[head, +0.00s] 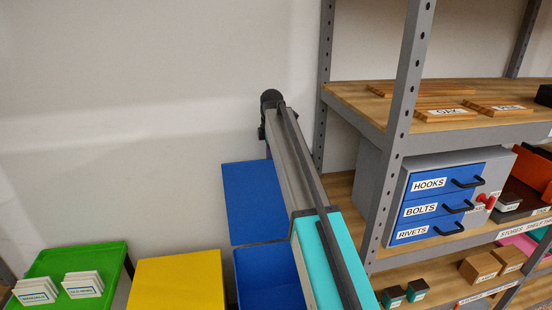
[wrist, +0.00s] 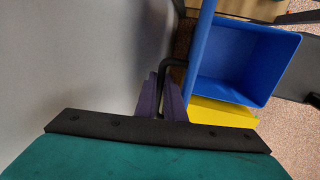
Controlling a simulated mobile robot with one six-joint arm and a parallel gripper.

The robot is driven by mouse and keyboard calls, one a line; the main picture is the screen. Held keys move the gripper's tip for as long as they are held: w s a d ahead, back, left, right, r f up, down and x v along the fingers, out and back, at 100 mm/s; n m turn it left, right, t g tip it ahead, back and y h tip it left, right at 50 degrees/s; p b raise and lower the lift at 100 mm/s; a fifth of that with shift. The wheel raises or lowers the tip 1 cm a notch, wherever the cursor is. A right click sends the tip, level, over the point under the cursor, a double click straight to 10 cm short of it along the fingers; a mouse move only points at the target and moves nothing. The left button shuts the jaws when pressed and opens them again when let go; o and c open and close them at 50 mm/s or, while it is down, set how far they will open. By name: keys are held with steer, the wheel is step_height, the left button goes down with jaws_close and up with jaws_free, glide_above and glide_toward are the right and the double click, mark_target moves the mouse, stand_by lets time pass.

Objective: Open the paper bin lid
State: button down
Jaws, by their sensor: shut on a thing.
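The blue bin (head: 268,279) stands open in the head view, with its blue lid (head: 253,200) raised steeply behind the opening. No label shows on it, so I cannot confirm that it is the paper bin. In the wrist view the lid (wrist: 201,38) is seen nearly edge-on, and the bin's empty-looking inside (wrist: 238,62) shows to its right. My gripper (wrist: 163,98) is shut on the black lid handle (wrist: 171,63). In the head view the gripper and handle are hidden behind the lid and my arm.
A yellow bin (head: 177,282) stands left of the blue one, its top closed. Further left, a green top (head: 72,262) carries two labelled white paper stacks (head: 82,284). A steel shelf rack (head: 400,120) with blue drawers (head: 432,210) stands close right of my arm. A plain wall is behind.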

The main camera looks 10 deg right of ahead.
steer(key=shift+a+f, duration=0.45)
steer(key=shift+a, duration=0.05)
steer(key=c, duration=2.2)
jaws_free()
steer(key=shift+w+d, duration=0.1)
steer(key=shift+w, duration=0.15)
steer(key=shift+d+r, duration=0.2)
steer(key=shift+d, duration=0.05)
steer(key=shift+r, duration=0.55)
steer(key=b+v, duration=0.3)
steer(key=v, duration=0.9)
steer(key=shift+a+r, duration=0.15)
